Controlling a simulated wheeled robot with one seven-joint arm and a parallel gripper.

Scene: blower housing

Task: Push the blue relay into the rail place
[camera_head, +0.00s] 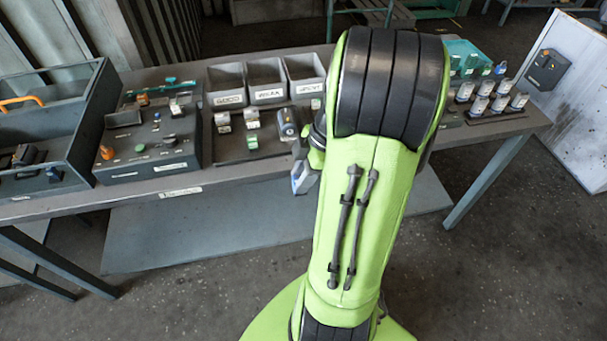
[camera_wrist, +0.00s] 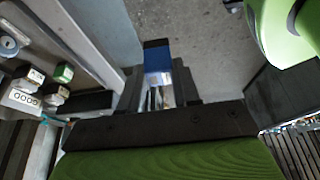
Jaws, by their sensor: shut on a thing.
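The blue relay (camera_wrist: 158,58), with a blue body, a dark end and a pale lower part, is between the fingers of my gripper (camera_wrist: 160,88) in the wrist view. My gripper is shut on it, over the floor just off the table edge. In the head view a small grey-blue piece (camera_head: 304,178), apparently the relay, shows at the table's front edge beside my arm, which hides most of the gripper. A dark tray (camera_head: 228,157) with several small modules lies to its left. I cannot tell which spot is the rail place.
Three grey labelled bins (camera_head: 267,80) stand behind the tray. A grey control box (camera_head: 150,165) and an open-topped dark case (camera_head: 75,120) are farther left. Right of my arm, several small jars (camera_head: 481,104) stand on the table. Floor in front is clear.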

